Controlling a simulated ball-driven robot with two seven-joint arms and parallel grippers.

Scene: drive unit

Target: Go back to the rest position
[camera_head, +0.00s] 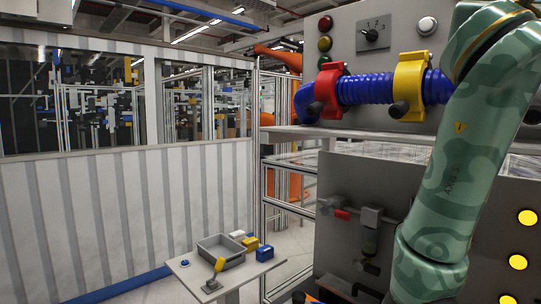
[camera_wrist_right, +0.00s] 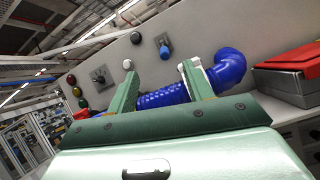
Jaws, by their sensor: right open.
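My right arm (camera_head: 465,150) crosses the right side of the head view, and its gripper lies outside that view. In the right wrist view my right gripper (camera_wrist_right: 160,82) is open, its two green fingers apart with nothing between them. A blue corrugated hose (camera_wrist_right: 162,97) shows behind the fingers, partly hidden by them; I cannot tell the gap. In the head view the blue hose (camera_head: 368,89) runs along the panel, with a red clamp (camera_head: 328,90) and a yellow clamp (camera_head: 409,86) around it. My left gripper is not in view.
A small table (camera_head: 190,270) at lower left holds a grey bin (camera_head: 222,250) and small yellow and blue items. A red item (camera_wrist_right: 297,60) lies on a grey box (camera_wrist_right: 290,85). A striped wall (camera_head: 110,215) stands left.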

